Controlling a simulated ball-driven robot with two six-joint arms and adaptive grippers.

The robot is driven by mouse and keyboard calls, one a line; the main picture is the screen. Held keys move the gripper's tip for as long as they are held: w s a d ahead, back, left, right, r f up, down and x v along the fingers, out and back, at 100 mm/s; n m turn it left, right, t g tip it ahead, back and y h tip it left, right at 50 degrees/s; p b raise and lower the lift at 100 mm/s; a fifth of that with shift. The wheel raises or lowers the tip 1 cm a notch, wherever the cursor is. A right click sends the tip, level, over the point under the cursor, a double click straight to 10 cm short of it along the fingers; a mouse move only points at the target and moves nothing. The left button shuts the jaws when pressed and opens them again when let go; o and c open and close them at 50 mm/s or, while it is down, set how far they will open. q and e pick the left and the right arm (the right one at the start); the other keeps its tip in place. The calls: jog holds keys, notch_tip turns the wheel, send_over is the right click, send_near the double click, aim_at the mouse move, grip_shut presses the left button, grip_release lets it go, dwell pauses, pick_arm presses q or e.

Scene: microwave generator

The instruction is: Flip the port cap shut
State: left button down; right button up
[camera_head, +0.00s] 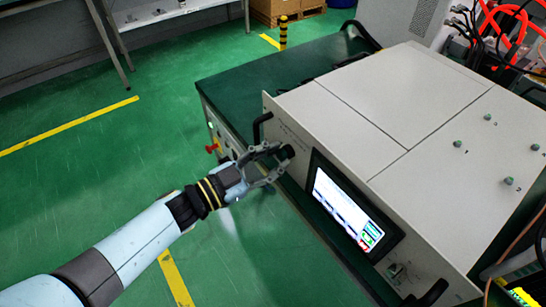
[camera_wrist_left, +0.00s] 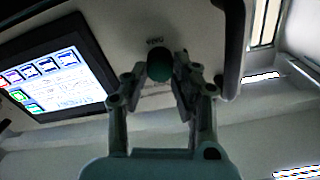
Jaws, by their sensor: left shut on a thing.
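The port cap, a small dark round piece (camera_head: 288,152), is on the front panel of the beige generator (camera_head: 400,95), left of its screen. In the left wrist view the cap (camera_wrist_left: 159,65) looks dark green and round and sits between the fingertips. My left gripper (camera_head: 275,160) reaches in from the left, its fingers closed around the cap. It also shows in the left wrist view (camera_wrist_left: 160,80), one finger on each side of the cap. The fingers partly hide the cap, and I cannot tell how far it is turned. My right gripper is not in view.
A lit touchscreen (camera_head: 345,205) is right of the cap. A black handle (camera_head: 262,127) stands out at the panel's left end, another (camera_head: 427,293) at the lower right. The generator rests on a dark green bench (camera_head: 245,85). A red knob (camera_head: 212,147) is on the bench's side. Open floor lies left.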

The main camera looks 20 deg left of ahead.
pick_arm(q)
jog(key=c, duration=1.1)
grip_release()
jog(key=shift+o, duration=0.2)
jog(key=v, duration=1.2)
